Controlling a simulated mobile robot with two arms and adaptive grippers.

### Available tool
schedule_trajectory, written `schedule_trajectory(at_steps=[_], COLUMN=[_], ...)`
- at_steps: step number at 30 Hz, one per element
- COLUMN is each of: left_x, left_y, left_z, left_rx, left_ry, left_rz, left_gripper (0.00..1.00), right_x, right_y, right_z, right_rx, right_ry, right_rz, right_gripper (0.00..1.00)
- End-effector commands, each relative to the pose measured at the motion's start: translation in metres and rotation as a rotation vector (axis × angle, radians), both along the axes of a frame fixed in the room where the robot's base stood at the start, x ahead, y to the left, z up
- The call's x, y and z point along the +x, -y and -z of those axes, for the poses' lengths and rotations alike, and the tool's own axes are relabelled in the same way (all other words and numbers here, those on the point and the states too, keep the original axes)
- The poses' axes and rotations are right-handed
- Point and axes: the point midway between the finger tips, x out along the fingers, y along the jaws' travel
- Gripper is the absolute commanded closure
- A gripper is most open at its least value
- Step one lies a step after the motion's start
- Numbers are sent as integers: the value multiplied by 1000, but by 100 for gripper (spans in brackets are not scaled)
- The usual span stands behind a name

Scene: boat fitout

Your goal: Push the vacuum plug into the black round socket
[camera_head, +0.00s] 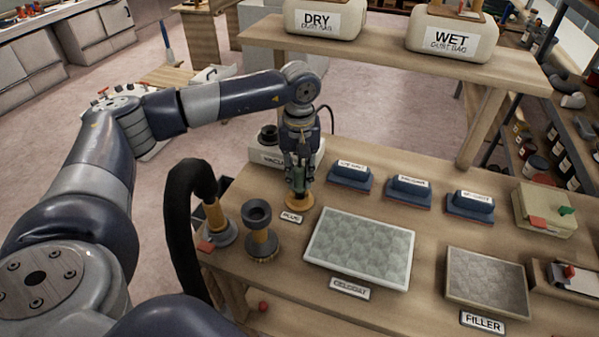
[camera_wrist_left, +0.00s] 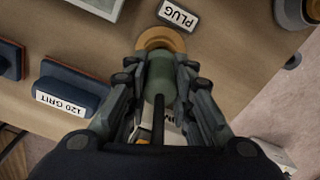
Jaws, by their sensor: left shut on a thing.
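The vacuum plug has a green body (camera_wrist_left: 160,75) and a round orange-brown base (camera_wrist_left: 160,39). In the head view its base (camera_head: 299,201) shows at the table, beside the PLUG label (camera_head: 291,217). My left gripper (camera_head: 297,180) points down from above, its fingers on both sides of the green body, shut on it. The plug looks upright; I cannot tell whether its base touches the table. A black round socket (camera_head: 268,133) shows on the white box (camera_head: 270,157) labelled VACU..., behind and left of the gripper and partly hidden by it. My right gripper is not in view.
Blue sanding blocks (camera_head: 408,189) and a pale gelcoat panel (camera_head: 358,247) lie to the right. A raised shelf (camera_head: 390,62) holds two dust-bag containers behind.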

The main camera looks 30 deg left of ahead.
Motion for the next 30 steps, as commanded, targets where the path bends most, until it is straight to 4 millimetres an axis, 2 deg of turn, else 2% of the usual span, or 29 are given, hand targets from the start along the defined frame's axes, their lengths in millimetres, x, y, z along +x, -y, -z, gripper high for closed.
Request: schedule_trajectory(at_steps=[19,28,29,30], left_x=[0,0,0,0], left_y=[0,0,0,0], left_z=[18,16,16,16], left_rx=[-1,0,0,0], left_ry=[-1,0,0,0], left_rz=[0,0,0,0], left_gripper=[100,100,71,62], right_x=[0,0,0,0], right_y=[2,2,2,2], right_z=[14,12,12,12], right_rx=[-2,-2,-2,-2], right_ry=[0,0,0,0], right_rz=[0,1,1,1], right_gripper=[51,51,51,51])
